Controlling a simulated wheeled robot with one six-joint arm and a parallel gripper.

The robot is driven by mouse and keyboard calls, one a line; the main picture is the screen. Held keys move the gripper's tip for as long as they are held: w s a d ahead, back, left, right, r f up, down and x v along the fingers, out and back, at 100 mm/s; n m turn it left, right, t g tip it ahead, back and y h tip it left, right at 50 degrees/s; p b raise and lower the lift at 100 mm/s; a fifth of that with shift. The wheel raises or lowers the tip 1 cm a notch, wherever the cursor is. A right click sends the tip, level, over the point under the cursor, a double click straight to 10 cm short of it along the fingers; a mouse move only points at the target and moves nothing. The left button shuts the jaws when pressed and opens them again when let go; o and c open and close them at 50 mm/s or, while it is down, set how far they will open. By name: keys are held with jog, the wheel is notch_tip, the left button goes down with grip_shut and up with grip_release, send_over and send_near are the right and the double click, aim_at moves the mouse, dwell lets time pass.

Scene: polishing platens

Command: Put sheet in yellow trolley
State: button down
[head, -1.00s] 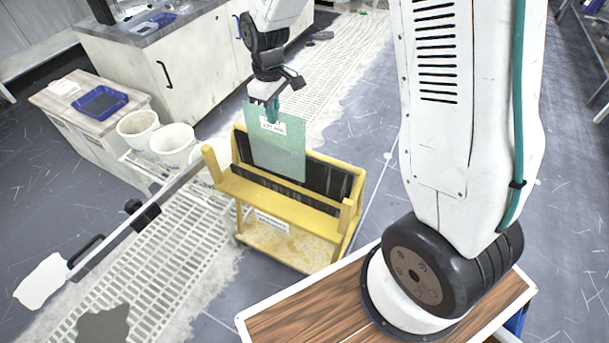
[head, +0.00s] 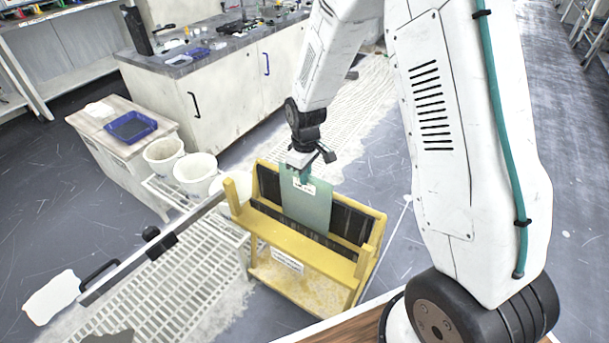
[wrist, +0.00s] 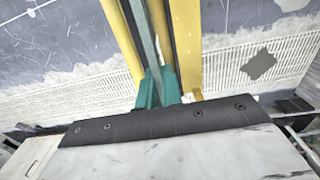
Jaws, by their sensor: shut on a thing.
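The sheet (head: 306,207) is a thin green panel with a white label near its top edge. It hangs upright from my gripper (head: 303,178), which is shut on its top edge. The yellow trolley (head: 318,252) stands below, with dark slotted racks along its upper part. The sheet's lower part is in front of or between the dark racks; I cannot tell whether its bottom edge rests on anything. In the wrist view the green fingertips (wrist: 158,88) pinch the sheet's edge (wrist: 146,35), which runs between the trolley's yellow rails (wrist: 187,45).
White buckets (head: 195,172) stand on a low rack left of the trolley. A cabinet with a blue tray (head: 131,126) stands farther left. Open floor lies right of the trolley.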

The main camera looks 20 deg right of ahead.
jog(key=shift+f, duration=0.1)
jog(key=c, duration=1.6)
grip_release()
jog(key=shift+f, duration=0.1)
jog(key=shift+o, duration=0.2)
notch_tip(320, 180, up, 11)
jog(key=shift+r, duration=0.1)
jog(key=s+d+r+m, duration=0.2)
jog(key=s+r+m, duration=0.1)
jog(key=s+r, duration=1)
jog(key=s+r+m, duration=0.2)
jog(key=s, duration=0.6)
jog(key=s+r+m+t, duration=0.1)
jog(key=s+r+m, duration=0.1)
jog(key=s, duration=0.7)
jog(key=shift+d+r, duration=0.45)
jog(key=shift+r, duration=0.25)
